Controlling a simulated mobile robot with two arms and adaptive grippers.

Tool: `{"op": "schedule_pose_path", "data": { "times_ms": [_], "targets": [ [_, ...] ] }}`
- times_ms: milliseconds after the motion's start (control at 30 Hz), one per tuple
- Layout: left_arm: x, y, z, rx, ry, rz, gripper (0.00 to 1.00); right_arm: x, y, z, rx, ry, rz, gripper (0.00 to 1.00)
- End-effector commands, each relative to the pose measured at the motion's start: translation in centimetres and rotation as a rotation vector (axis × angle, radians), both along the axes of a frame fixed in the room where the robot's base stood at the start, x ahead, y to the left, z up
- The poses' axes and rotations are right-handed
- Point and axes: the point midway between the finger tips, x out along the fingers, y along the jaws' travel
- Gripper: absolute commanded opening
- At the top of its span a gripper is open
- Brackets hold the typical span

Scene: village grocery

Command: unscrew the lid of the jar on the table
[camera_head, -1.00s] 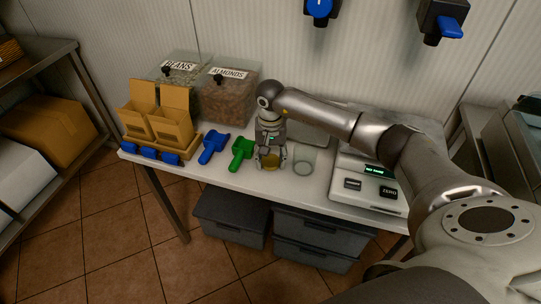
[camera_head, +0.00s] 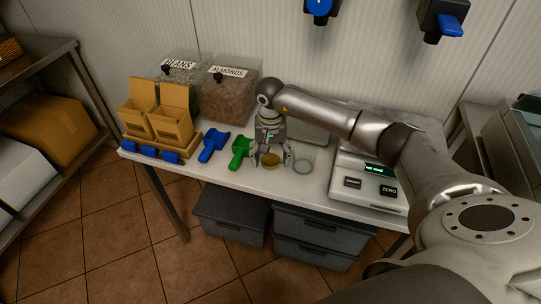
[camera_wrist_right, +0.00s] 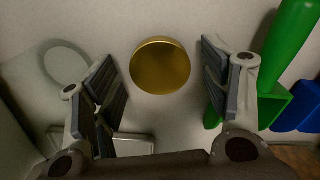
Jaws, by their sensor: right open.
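A round gold lid (camera_head: 270,160) lies flat on the white table, between the spread fingers of my right gripper (camera_head: 271,158). In the right wrist view the lid (camera_wrist_right: 160,65) is between the two open pads of the gripper (camera_wrist_right: 165,85), with a gap on both sides. A clear glass jar (camera_head: 304,161) stands just right of the gripper, apart from the lid, and shows no lid on it. Its faint round outline (camera_wrist_right: 67,64) seems to show at the left of the right wrist view. My left gripper is not in view.
A green scoop (camera_head: 240,153) is close left of the gripper, with a blue scoop (camera_head: 212,146) beyond. A scale (camera_head: 365,185) stands right of the jar. Bins of beans (camera_head: 182,74) and almonds (camera_head: 228,95) stand behind, with cardboard boxes (camera_head: 171,128) at left.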

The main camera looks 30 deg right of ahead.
Motion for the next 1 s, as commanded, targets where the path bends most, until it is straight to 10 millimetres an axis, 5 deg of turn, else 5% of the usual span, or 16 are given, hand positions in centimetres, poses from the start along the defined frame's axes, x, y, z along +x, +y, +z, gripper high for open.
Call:
{"op": "schedule_pose_path", "data": {
  "times_ms": [533,867,1000],
  "targets": [
    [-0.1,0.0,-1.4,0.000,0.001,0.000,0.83,0.1,0.0,10.6,0.000,-0.006,0.000,0.69],
    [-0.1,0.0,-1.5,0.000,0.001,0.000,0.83,0.1,0.1,11.7,0.003,-0.003,0.000,0.69],
    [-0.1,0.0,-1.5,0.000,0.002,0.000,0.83,0.1,3.0,10.6,0.089,-0.022,-0.004,0.69]
  ]
}}
